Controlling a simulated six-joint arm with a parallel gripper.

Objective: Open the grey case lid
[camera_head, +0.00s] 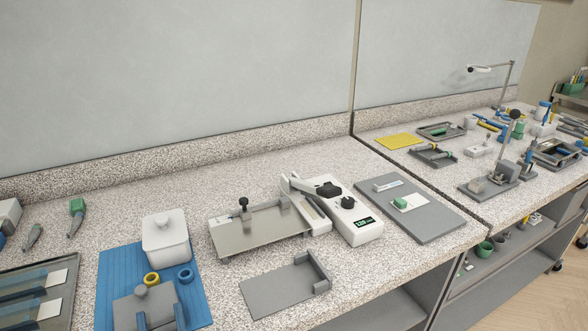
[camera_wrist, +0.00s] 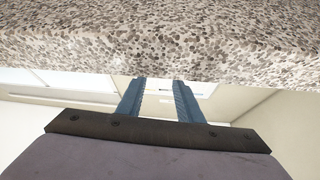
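A grey block-like case (camera_head: 155,297) with a round grey knob on top sits on the blue mat (camera_head: 115,262), at the bottom left of the head view. It looks closed, but the frame's bottom edge cuts it off. Two blue upright pieces show at its front; I cannot tell whether they belong to it. My gripper (camera_wrist: 159,80) shows in the wrist view with two blue fingers apart and nothing between them. It faces the speckled counter's edge. The case does not show in the wrist view, and I cannot make out my gripper clearly in the head view.
A white lidded pot (camera_head: 166,241) stands just behind the case. A yellow ring (camera_head: 152,279) and a blue ring (camera_head: 186,275) lie close by. A grey tray (camera_head: 62,262) is at left, a grey L-shaped stand (camera_head: 283,289) at right. A white instrument (camera_head: 346,217) stands farther right.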

